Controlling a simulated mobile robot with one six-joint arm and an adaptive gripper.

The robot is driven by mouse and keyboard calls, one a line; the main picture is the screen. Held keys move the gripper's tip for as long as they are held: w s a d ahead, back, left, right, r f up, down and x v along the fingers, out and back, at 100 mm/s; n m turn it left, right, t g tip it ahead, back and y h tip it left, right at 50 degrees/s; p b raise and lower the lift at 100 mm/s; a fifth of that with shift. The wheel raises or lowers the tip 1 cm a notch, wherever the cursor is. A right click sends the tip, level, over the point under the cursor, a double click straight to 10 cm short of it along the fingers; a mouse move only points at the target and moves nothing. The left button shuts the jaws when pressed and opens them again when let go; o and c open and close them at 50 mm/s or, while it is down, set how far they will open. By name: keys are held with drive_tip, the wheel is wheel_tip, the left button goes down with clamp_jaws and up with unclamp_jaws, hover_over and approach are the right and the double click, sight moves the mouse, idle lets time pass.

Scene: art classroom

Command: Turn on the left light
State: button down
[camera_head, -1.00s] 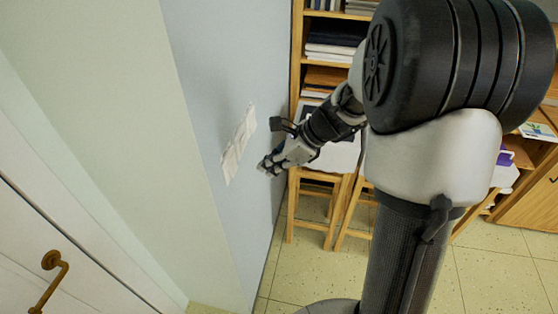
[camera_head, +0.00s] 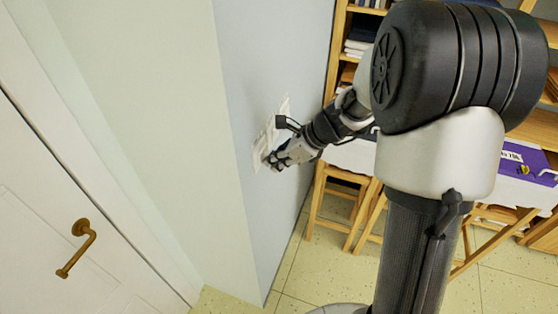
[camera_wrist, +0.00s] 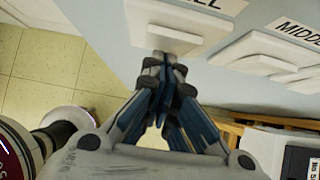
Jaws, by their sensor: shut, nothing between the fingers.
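A white switch panel (camera_head: 261,148) is on the pale blue wall in the head view. In the wrist view I see a switch plate (camera_wrist: 182,14) whose cut-off label seems to end in "LL". To its right is another switch plate (camera_wrist: 262,52) with a label beginning "MIDD". No label reading "left" is legible. My gripper (camera_wrist: 165,66) is shut and empty. Its fingertips are at the lower edge of the first plate's raised rocker (camera_wrist: 164,38); I cannot tell whether they touch. In the head view my gripper (camera_head: 270,163) is close in front of the panel.
A white door with a brass handle (camera_head: 81,246) is at the left. Wooden stools (camera_head: 332,205) and shelves stand right of the wall, with a purple item (camera_head: 522,168) on a table further right. Tiled floor (camera_head: 325,262) is open below.

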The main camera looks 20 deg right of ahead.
drive_tip(key=shift+r+p, duration=0.85)
drive_tip(key=shift+d, duration=0.1)
